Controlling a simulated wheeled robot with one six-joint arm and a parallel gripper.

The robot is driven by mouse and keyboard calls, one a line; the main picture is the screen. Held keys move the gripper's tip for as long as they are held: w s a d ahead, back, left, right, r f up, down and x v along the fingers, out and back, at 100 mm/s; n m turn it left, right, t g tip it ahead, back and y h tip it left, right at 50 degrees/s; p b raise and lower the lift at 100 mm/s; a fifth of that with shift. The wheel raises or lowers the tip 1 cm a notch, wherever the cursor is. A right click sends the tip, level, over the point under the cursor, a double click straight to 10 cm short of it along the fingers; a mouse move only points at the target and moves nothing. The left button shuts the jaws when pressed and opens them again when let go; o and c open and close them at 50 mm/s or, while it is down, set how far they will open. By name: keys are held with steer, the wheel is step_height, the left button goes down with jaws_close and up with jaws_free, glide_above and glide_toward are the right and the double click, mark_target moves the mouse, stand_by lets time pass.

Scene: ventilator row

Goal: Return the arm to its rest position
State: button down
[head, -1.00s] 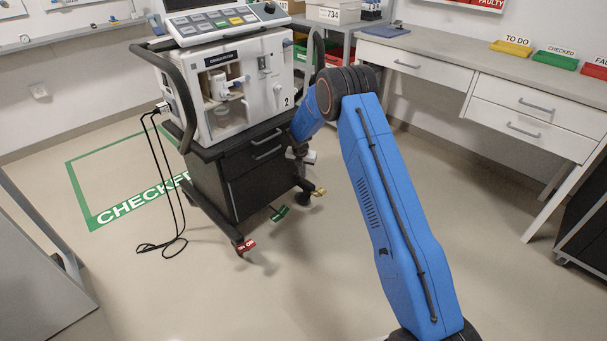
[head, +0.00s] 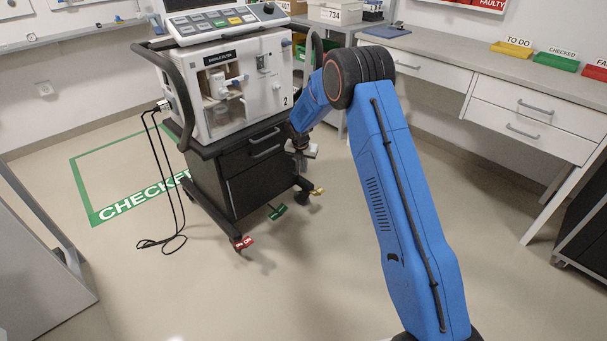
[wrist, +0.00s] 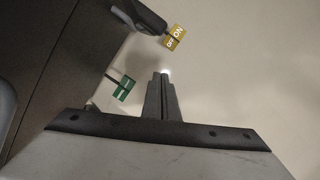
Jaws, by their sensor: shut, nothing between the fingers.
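My blue arm reaches up from the bottom of the head view and bends over near the ventilator cart. My gripper (wrist: 164,95) shows in the wrist view with its two fingers together and nothing between them. In the head view the gripper end is small and partly hidden beside the cart's right side. The ventilator (head: 236,90) stands on its dark drawer cart (head: 250,180). In the wrist view a yellow ON/OFF caster tag (wrist: 175,38) and a green tag (wrist: 124,88) lie beyond the fingers, apart from them.
A red caster tag (head: 244,243) is at the cart's front. A black cable (head: 172,195) hangs to the floor on the left. The green floor frame marked CHECKED (head: 90,190) is behind it. A workbench (head: 450,52) with trays runs along the right. The floor between is clear.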

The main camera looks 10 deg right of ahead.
steer(key=shift+v, duration=1.45)
steer(key=s+d+r+m, duration=0.3)
steer(key=s+r+m, duration=0.2)
steer(key=s+r, duration=0.4)
steer(key=s+d+r+m+t, duration=0.1)
steer(key=s+d+r+m, duration=0.25)
steer(key=s+r, duration=0.5)
steer(key=s+d+r+m, duration=0.3)
steer(key=s+r+m, duration=0.35)
steer(key=r, duration=0.45)
steer(key=s+d+r+m, duration=0.2)
steer(key=s+r+m, duration=0.15)
steer(key=s, duration=0.65)
steer(key=s+d+r+m, duration=0.1)
steer(key=s+r+m, duration=0.25)
steer(key=s, duration=0.65)
steer(key=s+f+m, duration=0.2)
steer(key=s+m, duration=0.2)
steer(key=s, duration=0.4)
steer(key=s+f+m+t+y, duration=0.1)
steer(key=s+m, duration=0.3)
steer(key=s, duration=0.5)
steer(key=shift+s+d+f+m, duration=0.2)
steer(key=shift+d+f+m, duration=0.1)
steer(key=shift+d+f, duration=0.1)
